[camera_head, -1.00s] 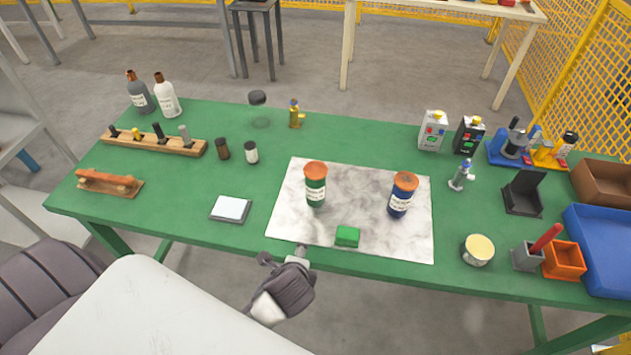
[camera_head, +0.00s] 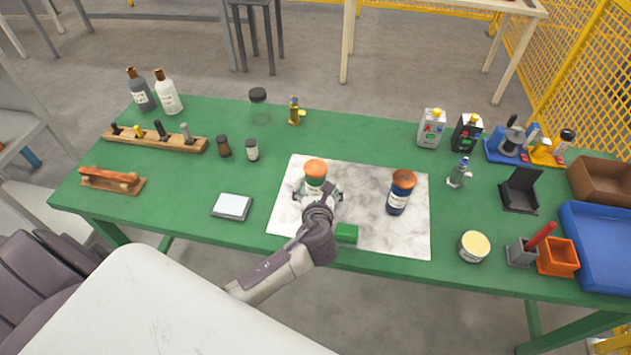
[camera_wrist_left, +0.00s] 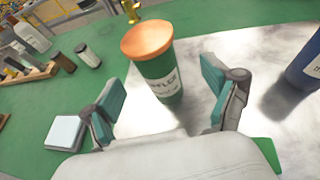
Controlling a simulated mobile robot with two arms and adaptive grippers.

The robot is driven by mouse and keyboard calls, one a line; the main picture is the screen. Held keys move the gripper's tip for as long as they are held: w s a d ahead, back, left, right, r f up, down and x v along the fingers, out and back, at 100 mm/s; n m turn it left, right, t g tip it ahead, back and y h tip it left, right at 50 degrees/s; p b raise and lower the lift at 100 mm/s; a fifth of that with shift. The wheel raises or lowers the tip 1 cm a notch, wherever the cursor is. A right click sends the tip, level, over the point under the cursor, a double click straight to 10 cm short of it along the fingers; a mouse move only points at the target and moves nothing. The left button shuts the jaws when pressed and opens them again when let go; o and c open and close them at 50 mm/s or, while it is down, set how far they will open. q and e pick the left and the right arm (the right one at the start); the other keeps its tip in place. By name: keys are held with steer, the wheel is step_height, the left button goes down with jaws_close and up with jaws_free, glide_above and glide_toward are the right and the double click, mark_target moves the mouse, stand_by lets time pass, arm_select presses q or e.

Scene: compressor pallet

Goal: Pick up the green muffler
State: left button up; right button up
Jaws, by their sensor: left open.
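The green muffler (camera_head: 315,168) is an upright cylinder with an orange top and a white label, standing on the marbled white sheet. In the left wrist view the muffler (camera_wrist_left: 158,75) stands just beyond and between the spread fingers. My left gripper (camera_head: 318,192) is open at the near side of the muffler and hides its lower part in the head view. In the left wrist view a gap shows between the muffler and both fingers of the left gripper (camera_wrist_left: 165,103). My right gripper is not in view.
A blue cylinder with an orange top (camera_head: 401,192) stands to the right on the same sheet (camera_head: 370,180). A small green block (camera_head: 347,233) lies close to the right of my left gripper. A white-topped square pad (camera_head: 232,206) lies to the left.

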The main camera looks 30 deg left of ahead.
arm_select(q)
steer(key=shift+a+p+x, duration=0.1)
steer(key=shift+p+x, duration=0.1)
steer(key=shift+x, duration=1.45)
steer(key=shift+a+p+x, duration=0.15)
steer(key=shift+p+x, duration=0.05)
steer(key=shift+x, duration=1.5)
steer(key=shift+s, duration=0.25)
steer(key=c, duration=1.5)
steer(key=shift+c, duration=0.7)
steer(key=shift+r, duration=0.15)
